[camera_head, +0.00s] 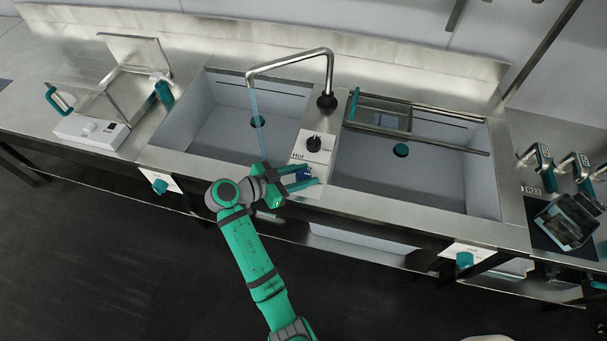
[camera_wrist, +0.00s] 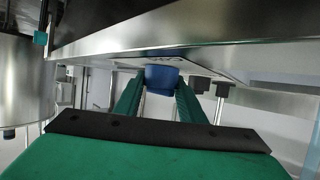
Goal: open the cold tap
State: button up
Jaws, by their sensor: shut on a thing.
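The cold tap's blue knob (camera_head: 304,174) sits on the white control panel (camera_head: 311,157) between the two sinks, below the word "Hot". My gripper (camera_head: 307,175) reaches it from the left, with one finger on each side. In the wrist view the blue knob (camera_wrist: 160,77) sits between the green fingers of my gripper (camera_wrist: 157,88), which are shut on it. The fingers partly hide the knob in the head view. A light blue stream of water (camera_head: 256,120) runs from the curved spout (camera_head: 290,60) into the left sink.
A black hot tap knob (camera_head: 314,143) is just behind the cold one. A strainer tray (camera_head: 379,119) spans the right sink (camera_head: 400,178). Teal knobs (camera_head: 160,186) (camera_head: 464,260) are on the counter's front. A clear-lidded device (camera_head: 95,120) stands at the left.

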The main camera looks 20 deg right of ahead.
jog(key=shift+f, duration=0.1)
dwell(0.4)
jog(key=o, duration=1)
jog(key=shift+o, duration=0.2)
jog(key=v, duration=1)
jog(key=shift+a+r, duration=0.25)
jog(key=shift+a, duration=0.1)
